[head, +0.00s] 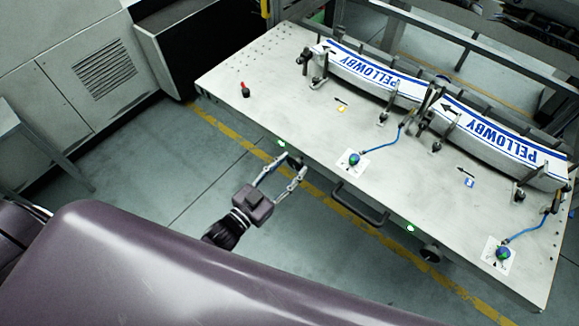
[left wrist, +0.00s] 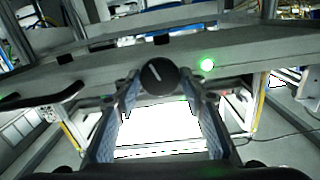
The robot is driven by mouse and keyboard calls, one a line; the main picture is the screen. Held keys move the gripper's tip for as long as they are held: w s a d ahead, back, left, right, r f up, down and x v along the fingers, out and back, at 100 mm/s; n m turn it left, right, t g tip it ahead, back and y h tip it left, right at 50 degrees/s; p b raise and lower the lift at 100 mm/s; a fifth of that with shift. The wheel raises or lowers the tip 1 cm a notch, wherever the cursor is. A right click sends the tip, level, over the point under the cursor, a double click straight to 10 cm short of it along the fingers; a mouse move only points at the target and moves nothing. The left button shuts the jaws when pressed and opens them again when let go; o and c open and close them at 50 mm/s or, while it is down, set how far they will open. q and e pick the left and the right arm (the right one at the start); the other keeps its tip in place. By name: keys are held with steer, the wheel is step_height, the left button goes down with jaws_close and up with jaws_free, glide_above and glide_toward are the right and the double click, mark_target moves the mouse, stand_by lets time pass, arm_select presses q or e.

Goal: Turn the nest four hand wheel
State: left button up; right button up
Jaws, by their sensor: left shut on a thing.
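A round black hand wheel (left wrist: 160,76) with a white pointer line is on the front edge of the bench, large in the left wrist view. The line tilts slightly left of upright. My left gripper (head: 293,167) is at this edge in the head view, and its two fingers are shut on the wheel, one on each side (left wrist: 162,98). In the head view the held wheel is mostly hidden by the fingers. A second dark hand wheel (head: 431,253) is farther right on the same edge, with nothing touching it. I cannot read any nest number. My right gripper is not in view.
The pale bench (head: 290,95) carries curved PELLOWBY label stacks (head: 375,70) at its back. A green lamp (left wrist: 207,64) glows beside the held wheel. A black handle (head: 360,203) sticks out between the wheels. A red-topped peg (head: 244,90) stands at left. The floor before the bench is clear.

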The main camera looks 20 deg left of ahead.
arm_select(q)
steer(key=m, duration=0.4)
steer(key=shift+m, duration=0.3)
stand_by(0.3)
steer(key=o, duration=1.2)
steer(key=shift+c, duration=0.2)
steer(key=v, duration=1.2)
